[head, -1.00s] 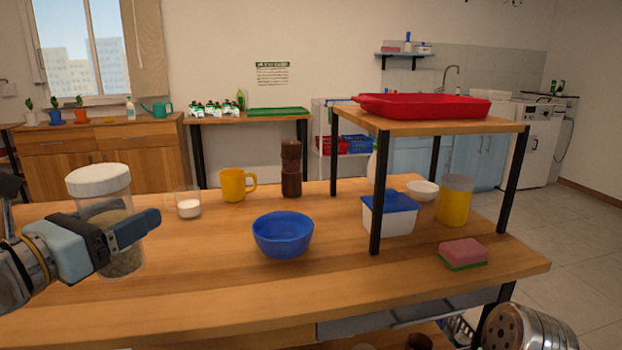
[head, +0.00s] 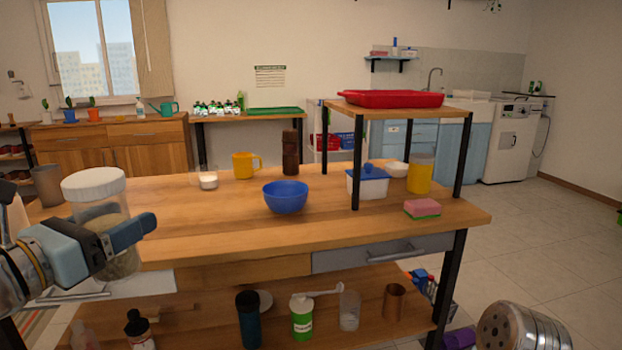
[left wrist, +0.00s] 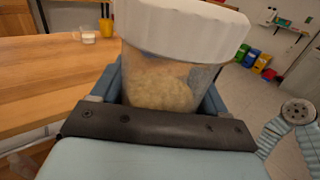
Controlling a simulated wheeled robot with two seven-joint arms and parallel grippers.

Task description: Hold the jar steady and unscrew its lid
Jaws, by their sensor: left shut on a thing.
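A clear jar (head: 118,262) with tan grainy contents and a white screw lid (head: 93,184) is at the left of the head view. My left gripper (head: 122,236) is shut around the jar's body below the lid, and the jar is nearly upright. In the left wrist view the jar (left wrist: 165,85) sits between the blue fingers, with the white lid (left wrist: 185,25) on top and nothing touching it. The far finger is mostly hidden behind the jar. My right gripper is not seen; only a metal part of my right arm shows at the lower right.
The wooden table (head: 220,225) holds a blue bowl (head: 285,197), a yellow mug (head: 246,165), a pepper mill (head: 290,153) and a sponge (head: 422,208). A raised shelf with a red tray (head: 392,98) stands at its right. Bottles and cups fill the lower shelf.

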